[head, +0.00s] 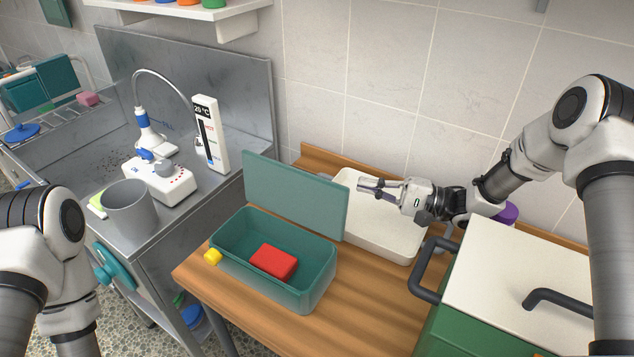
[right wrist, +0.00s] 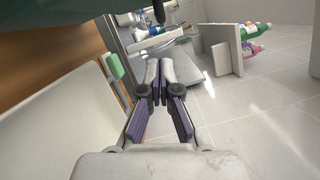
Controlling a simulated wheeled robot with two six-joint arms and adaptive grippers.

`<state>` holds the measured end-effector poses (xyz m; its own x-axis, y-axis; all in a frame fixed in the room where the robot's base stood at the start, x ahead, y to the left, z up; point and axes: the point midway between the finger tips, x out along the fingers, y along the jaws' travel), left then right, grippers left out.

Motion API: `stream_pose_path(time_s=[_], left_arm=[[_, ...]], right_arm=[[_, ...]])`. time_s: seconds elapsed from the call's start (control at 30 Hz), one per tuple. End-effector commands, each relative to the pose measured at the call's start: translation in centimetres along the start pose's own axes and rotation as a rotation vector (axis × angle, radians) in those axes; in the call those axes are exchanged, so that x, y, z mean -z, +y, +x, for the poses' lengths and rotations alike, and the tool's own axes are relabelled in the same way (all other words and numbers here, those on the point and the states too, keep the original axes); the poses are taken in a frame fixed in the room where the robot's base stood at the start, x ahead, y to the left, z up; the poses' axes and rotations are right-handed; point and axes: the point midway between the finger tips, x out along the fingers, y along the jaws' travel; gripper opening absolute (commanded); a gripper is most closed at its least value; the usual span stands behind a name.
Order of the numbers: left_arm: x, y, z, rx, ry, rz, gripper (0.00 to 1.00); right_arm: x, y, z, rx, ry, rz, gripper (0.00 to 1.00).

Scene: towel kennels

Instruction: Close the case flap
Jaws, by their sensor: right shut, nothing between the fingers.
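The teal case (head: 317,288) stands on the wooden table with its flap (head: 295,195) open, raised upright along the back edge. A red block (head: 274,262) lies inside the case. A small yellow piece (head: 213,257) is at the case's front left corner; I cannot tell whether it is attached. My right gripper (head: 362,187) is shut and empty, above the white tray, just right of and behind the flap, fingers pointing left. Its closed fingers (right wrist: 159,85) also show in the right wrist view. My left arm shows at the lower left, but its gripper is out of frame.
The white tray (head: 412,253) sits behind and right of the case. A green box with a white lid and black handles (head: 515,275) stands at the right. A steel sink counter with a grey cup (head: 130,212) is at the left. Bare wood (head: 235,305) lies in front of the case.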

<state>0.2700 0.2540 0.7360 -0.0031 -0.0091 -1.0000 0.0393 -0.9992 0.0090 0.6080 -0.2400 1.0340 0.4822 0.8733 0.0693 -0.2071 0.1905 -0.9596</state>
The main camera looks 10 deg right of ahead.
Motion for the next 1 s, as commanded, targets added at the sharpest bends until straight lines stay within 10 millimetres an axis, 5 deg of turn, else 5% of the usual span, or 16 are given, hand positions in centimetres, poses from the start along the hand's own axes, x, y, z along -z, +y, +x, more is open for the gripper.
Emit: stream_pose_path(time_s=[0.6, 1.0], left_arm=[[0.0, 0.0, -2.4, 0.000, 0.000, 0.000, 0.74], [0.0, 0.0, -2.4, 0.000, 0.000, 0.000, 0.74]], right_arm=[[-0.1, -0.2, 9.4, -0.002, -0.002, 0.000, 0.00], [0.0, -0.1, 9.9, 0.000, 0.000, -0.001, 0.00]])
